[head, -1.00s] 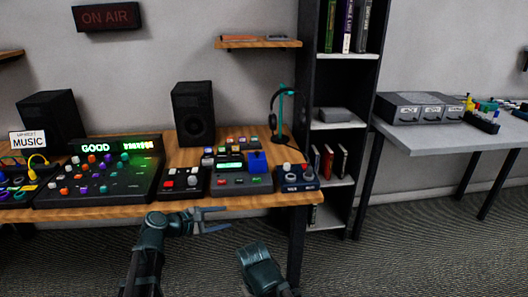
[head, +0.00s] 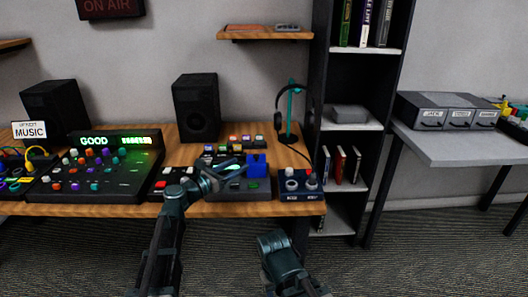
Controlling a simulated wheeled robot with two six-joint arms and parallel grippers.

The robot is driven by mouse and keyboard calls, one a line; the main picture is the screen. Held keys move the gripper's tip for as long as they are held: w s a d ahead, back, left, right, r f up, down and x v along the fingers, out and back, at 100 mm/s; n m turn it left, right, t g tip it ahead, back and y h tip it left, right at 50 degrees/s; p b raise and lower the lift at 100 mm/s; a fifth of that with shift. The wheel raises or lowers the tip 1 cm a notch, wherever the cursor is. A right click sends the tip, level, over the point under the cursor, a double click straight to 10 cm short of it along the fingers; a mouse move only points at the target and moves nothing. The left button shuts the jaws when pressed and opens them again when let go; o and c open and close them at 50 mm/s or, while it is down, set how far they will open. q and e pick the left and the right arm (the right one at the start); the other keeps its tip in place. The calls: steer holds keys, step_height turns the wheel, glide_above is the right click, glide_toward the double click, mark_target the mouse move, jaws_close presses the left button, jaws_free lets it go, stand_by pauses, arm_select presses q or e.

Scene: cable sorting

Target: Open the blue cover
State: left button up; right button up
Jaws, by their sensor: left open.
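The blue cover (head: 257,165) is a small bright blue block standing on a dark control box (head: 240,188) near the right end of the wooden desk. It looks closed, but what lies under it is hidden. My left gripper (head: 233,174) is over the same box, left of the cover, with its fingers spread and pointing right toward it. It appears empty, and I see no contact with the cover. It hides part of the box and its display. My right arm (head: 280,252) shows low in front of the desk; its fingers cannot be made out.
A box with two round knobs (head: 298,183) sits right of the cover. A headphone stand (head: 290,115) and a speaker (head: 196,107) stand behind. A mixing console (head: 95,170) with a lit display is at left. A shelf unit (head: 358,90) rises beyond the desk's right end.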

mark_target(262, 157)
arm_select(q)
steer(key=x, duration=1.2)
steer(key=shift+w+d, duration=0.2)
steer(key=shift+d, duration=0.05)
jaws_close()
stand_by(0.9)
